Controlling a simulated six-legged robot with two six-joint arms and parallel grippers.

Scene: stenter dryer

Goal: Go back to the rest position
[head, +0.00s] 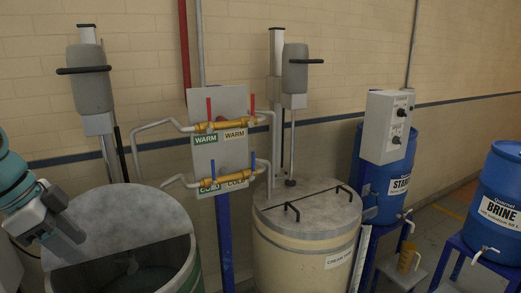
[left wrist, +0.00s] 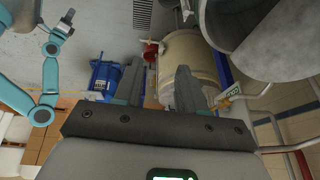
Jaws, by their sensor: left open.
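My left gripper (head: 72,213) is at the left edge of the head view, above the left rim of the open grey-lidded vat (head: 120,220). It is open, with nothing between its fingers. In the left wrist view its two dark fingers (left wrist: 159,85) stand apart. In that view a teal arm of mine (left wrist: 48,70) shows at the left; its end is too small to tell whether the jaws are open. The right arm is out of the head view.
A second, lidded vat (head: 305,235) stands at the centre. Warm and cold valves (head: 222,125) are on a panel between mixers (head: 90,80) and (head: 294,75). Blue starch (head: 393,187) and brine (head: 497,210) drums stand at the right. Floor (head: 432,235) shows between the drum stands.

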